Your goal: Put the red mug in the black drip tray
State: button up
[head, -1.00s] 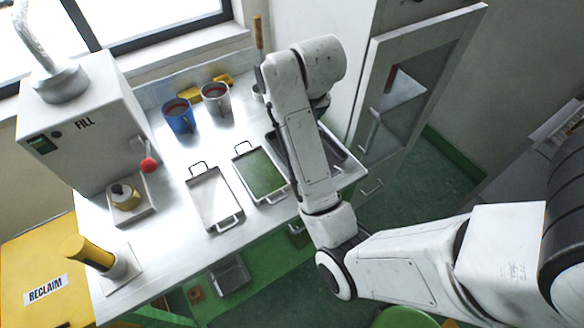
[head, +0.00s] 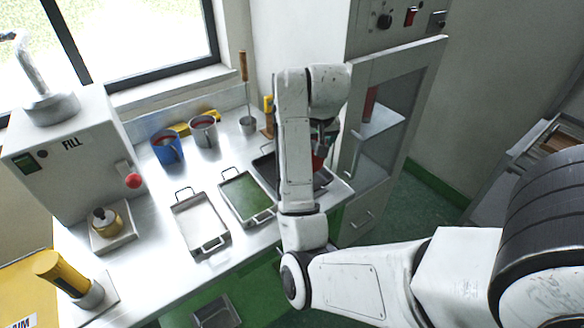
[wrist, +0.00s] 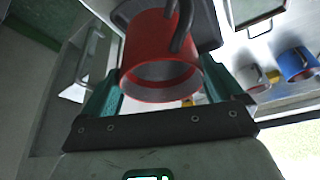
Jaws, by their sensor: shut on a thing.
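The red mug (wrist: 158,83) is held between the two teal fingers of my gripper (wrist: 160,92) in the wrist view, with its handle toward the top of the picture. In the head view only a red sliver of the mug (head: 319,161) shows behind my arm. My gripper is shut on it. The black drip tray (head: 263,168) is at the right end of the bench, partly hidden by my arm. In the wrist view a dark tray edge (wrist: 207,28) shows behind the mug. I cannot tell whether the mug touches the tray.
A green tray (head: 245,195) and a white tray (head: 199,224) lie left of the black one. A blue mug (head: 167,149) and a grey mug (head: 203,132) stand behind them. A ladle (head: 247,124) stands near the wall. A cabinet (head: 385,140) borders the bench on the right.

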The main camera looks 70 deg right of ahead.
jog(key=shift+w+d+f+p, duration=0.2)
jog(key=shift+w+d+f, duration=0.4)
jog(key=shift+w+f, duration=0.75)
jog(key=shift+w+d+f+p, duration=0.15)
jog(key=shift+w+d+f, duration=0.55)
jog(key=shift+f, duration=1.3)
jog(key=shift+w+d+f+p, duration=0.2)
jog(key=shift+w+d+f, duration=0.25)
jog(key=shift+w+f, duration=0.95)
jog(key=shift+s+f, duration=0.25)
jog(key=shift+f, duration=0.15)
jog(key=o, duration=1.6)
jog(key=shift+c, duration=0.2)
